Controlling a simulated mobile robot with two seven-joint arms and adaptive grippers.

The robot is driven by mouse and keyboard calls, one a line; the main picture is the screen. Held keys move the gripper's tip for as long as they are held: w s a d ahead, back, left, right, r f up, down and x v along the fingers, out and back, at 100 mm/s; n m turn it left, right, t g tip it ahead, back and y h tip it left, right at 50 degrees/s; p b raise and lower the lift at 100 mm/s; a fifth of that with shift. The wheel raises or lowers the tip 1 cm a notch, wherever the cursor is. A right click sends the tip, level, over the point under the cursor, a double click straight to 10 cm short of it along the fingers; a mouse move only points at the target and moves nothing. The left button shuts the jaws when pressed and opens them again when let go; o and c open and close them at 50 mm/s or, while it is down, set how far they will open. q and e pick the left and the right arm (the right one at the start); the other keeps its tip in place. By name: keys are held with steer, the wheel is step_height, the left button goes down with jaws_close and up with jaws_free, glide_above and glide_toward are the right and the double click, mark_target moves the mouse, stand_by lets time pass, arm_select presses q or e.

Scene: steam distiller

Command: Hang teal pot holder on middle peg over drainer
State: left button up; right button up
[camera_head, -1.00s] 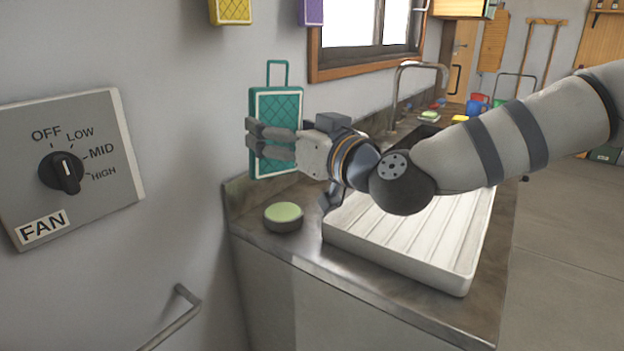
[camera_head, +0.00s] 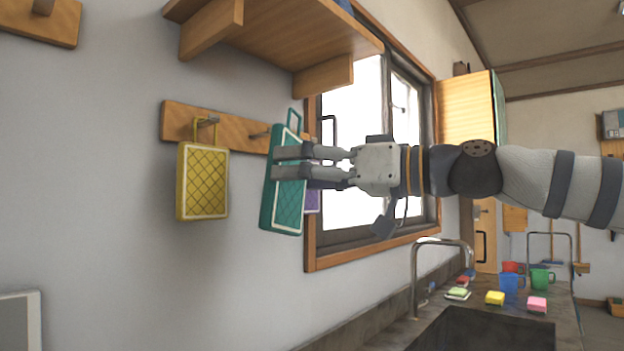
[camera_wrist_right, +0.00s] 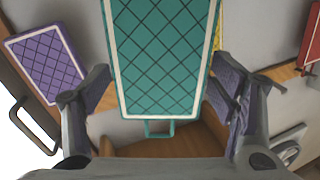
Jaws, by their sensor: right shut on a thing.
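The teal pot holder (camera_head: 284,205) is a quilted pad with a white border and a teal loop (camera_head: 294,118) at its top. My right gripper (camera_head: 280,163) is shut on the teal pot holder and holds it up, slightly tilted, in front of the peg board (camera_head: 234,133). In the right wrist view the teal pot holder (camera_wrist_right: 165,55) fills the space between the fingers. My left gripper is out of view. The drainer is also out of view.
A yellow pot holder (camera_head: 203,183) hangs on the left peg. A purple one (camera_head: 312,201) is partly hidden behind the teal one. A wooden shelf (camera_head: 270,40) juts out above the pegs. The window (camera_head: 375,140) is to the right, above the sink (camera_head: 485,330) and faucet (camera_head: 440,242).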

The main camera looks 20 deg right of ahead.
steer(key=shift+w+a+f, duration=0.1)
steer(key=shift+w+a, duration=0.3)
steer(key=shift+w, duration=0.2)
steer(key=shift+w+a+f, duration=0.1)
steer(key=shift+w+a, duration=0.25)
steer(key=shift+w, duration=0.25)
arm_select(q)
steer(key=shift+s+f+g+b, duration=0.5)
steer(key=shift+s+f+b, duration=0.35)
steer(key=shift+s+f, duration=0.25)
arm_select(e)
steer(key=shift+w+a+f, duration=0.2)
steer(key=shift+w+a, duration=0.25)
steer(key=shift+w, duration=0.25)
steer(key=shift+w+a+f, duration=0.15)
steer(key=shift+w+a, duration=0.35)
steer(key=shift+w, duration=0.2)
steer(key=shift+w+a+f, duration=0.2)
steer(key=shift+w+a, duration=0.25)
steer(key=shift+w, duration=0.25)
steer(key=o, duration=1.2)
